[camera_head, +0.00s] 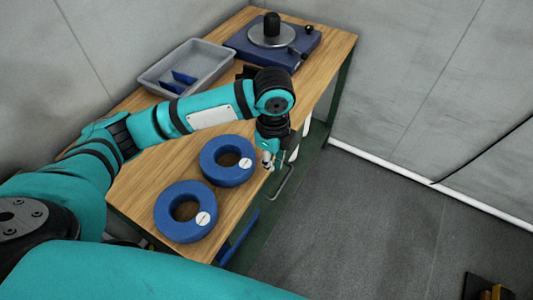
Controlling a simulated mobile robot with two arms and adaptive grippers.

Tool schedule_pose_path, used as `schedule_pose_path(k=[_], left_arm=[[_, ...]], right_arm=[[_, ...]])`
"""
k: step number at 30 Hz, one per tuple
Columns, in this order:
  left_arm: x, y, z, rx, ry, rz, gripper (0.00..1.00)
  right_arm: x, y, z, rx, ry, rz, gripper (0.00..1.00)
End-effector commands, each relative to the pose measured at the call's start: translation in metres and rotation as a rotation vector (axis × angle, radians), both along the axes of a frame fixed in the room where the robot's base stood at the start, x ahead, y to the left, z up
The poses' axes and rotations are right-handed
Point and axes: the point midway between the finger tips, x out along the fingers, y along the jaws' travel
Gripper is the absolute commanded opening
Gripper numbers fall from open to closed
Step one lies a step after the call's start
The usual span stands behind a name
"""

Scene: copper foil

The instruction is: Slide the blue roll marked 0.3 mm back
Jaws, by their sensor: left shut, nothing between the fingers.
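Two blue rolls lie flat on the wooden table, each with a round white label whose marking is too small to read. One blue roll (213,169) is farther back; the other blue roll (168,222) is nearer the front left. I cannot tell which is marked 0.3 mm. My left gripper (269,164) points down just right of the farther roll, near the table's right edge. It is shut and empty. I cannot tell whether it touches the roll. My right gripper is not in view.
A grey tray (213,62) with blue pieces inside stands at the back left of the wooden table (325,52). A blue device with a metal disc (272,40) and black knob stands at the back. A bent metal handle (287,184) sticks out beside the table's right edge.

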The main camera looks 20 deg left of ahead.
Motion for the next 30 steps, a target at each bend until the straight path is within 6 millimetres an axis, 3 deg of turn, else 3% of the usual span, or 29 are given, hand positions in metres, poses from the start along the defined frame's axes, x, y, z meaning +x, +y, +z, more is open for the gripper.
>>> schedule_pose_path(k=[6, 12, 21, 30], left_arm=[[-0.001, 0.000, -0.044, 0.002, 0.005, 0.003, 0.00], [-0.001, 0.000, -0.086, 0.000, 0.003, 0.004, 0.00], [0.005, 0.036, -0.086, 0.001, -0.002, 0.005, 0.00], [0.006, 0.040, -0.087, 0.000, -0.002, 0.003, 0.00]], right_arm=[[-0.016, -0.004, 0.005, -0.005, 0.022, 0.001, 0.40], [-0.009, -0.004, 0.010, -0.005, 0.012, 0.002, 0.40], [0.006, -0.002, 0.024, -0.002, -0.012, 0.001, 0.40], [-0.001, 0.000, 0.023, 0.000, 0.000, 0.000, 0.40]])
